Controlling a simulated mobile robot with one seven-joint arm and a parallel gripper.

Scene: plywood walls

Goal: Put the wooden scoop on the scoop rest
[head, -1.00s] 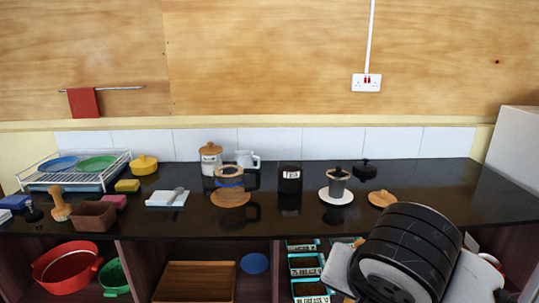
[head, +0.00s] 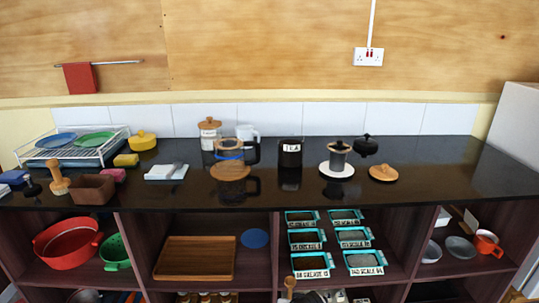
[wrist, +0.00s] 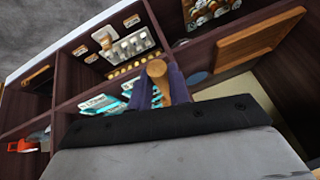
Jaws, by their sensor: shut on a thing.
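My gripper (wrist: 160,88) shows in the wrist view, its two bluish fingers shut on a wooden handle-like piece, which I take for the wooden scoop (wrist: 157,70). The scoop's bowl cannot be made out. The gripper hangs in front of the open shelves, apart from the counter. In the head view my gripper cannot be made out; a small wooden tip at the bottom edge may be the held piece. No scoop rest can be told for sure; a white dish (head: 166,173) with a grey piece on it lies on the counter's left half.
The black counter (head: 440,190) carries a dish rack (head: 65,148), a brown box (head: 93,189), jars, a glass jar on a wooden disc and a press on a white saucer (head: 337,172). Its right end is clear. Shelves below hold labelled trays (head: 303,239) and a wooden board (head: 195,258).

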